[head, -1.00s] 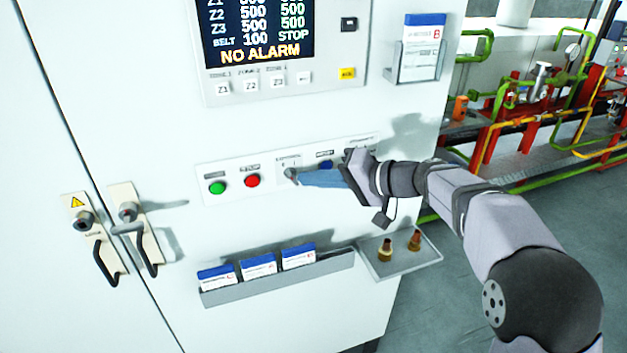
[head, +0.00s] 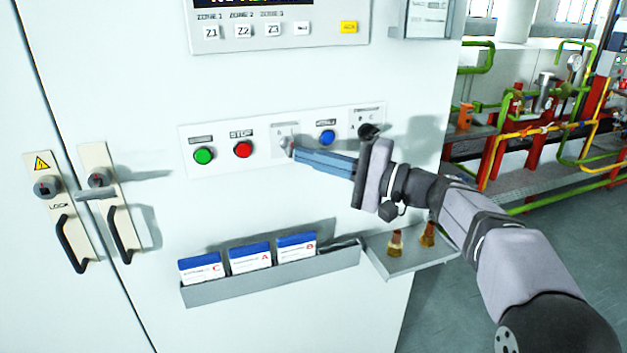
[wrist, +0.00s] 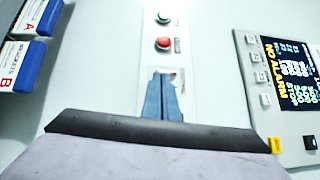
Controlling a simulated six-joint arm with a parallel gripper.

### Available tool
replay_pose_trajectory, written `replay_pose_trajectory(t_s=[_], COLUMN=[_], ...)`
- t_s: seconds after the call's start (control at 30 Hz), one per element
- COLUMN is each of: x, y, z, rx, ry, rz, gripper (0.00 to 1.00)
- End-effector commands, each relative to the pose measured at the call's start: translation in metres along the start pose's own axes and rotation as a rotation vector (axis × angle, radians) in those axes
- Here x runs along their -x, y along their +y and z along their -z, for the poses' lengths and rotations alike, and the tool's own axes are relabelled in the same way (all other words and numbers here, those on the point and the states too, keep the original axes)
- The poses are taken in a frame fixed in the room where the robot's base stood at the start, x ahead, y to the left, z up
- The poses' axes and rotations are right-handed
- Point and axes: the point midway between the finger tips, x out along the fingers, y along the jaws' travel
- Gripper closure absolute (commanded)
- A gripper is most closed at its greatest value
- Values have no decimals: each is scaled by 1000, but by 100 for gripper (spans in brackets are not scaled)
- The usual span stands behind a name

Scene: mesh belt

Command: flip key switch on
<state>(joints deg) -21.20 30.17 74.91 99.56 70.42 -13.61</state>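The key switch (head: 279,133) sits on a pale plate in the white button strip, between the red button and the blue button. Its small silver key (head: 286,144) sticks out towards me. My gripper (head: 296,152) reaches in from the right with its blue fingers close together, their tips at the key. In the wrist view the fingers (wrist: 163,76) lie side by side over the switch plate (wrist: 179,76) and look closed on the key. They hide most of the key there, so its turn position is hard to read.
A green button (head: 204,156), red button (head: 243,149), blue button (head: 327,137) and black knob (head: 368,131) share the strip. Door handles (head: 75,243) stand at left.

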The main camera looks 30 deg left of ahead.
Motion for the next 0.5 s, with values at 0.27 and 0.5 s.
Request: replay_pose_trajectory(t_s=[0.27,0.5], x=[-5,-5], y=[16,4], z=[-6,-6], rx=[-149,-162], ry=[-11,-8], rz=[152,165], gripper=[100,100])
